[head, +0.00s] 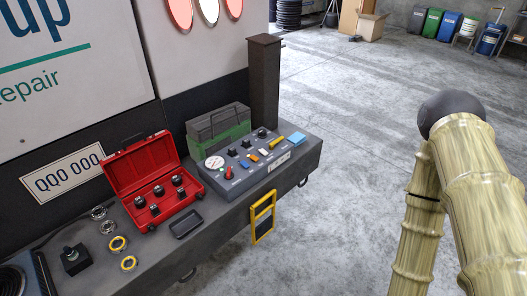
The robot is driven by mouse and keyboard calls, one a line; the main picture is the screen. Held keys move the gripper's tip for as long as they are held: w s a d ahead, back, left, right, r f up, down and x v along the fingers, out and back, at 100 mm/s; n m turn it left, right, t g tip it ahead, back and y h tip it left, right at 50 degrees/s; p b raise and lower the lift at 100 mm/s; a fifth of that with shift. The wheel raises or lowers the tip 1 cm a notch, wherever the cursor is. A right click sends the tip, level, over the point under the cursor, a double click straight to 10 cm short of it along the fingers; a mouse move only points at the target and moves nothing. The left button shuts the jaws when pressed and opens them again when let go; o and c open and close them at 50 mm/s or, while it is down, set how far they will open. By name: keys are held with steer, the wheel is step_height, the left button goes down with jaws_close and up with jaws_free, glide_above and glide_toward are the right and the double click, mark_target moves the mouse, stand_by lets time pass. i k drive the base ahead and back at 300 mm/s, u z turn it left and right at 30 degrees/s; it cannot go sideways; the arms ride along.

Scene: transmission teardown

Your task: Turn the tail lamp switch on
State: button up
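A grey control panel (277,171) sits on the truck's rear ledge. It carries a round white gauge (214,162), a red lever (228,173), several black knobs, and small orange, white and yellow pieces. The labels are too small to read, so I cannot tell which control is the tail lamp switch or how it is set. Above, on the truck's back, are a red lamp (180,12), a white lamp (208,9) and another red lamp (234,8), cut by the top edge. My gripper is not in view.
An open red case (128,169) with dark sockets, a small black tray (186,224), several rings and a green-grey toolbox (218,127) share the ledge (214,219). A dark post (264,80) stands behind the panel. Bamboo-textured arm links fill the right. The concrete floor between is clear.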

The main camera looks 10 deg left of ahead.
mark_target(255, 158)
steer(key=i, duration=1.15)
steer(key=u, duration=1.25)
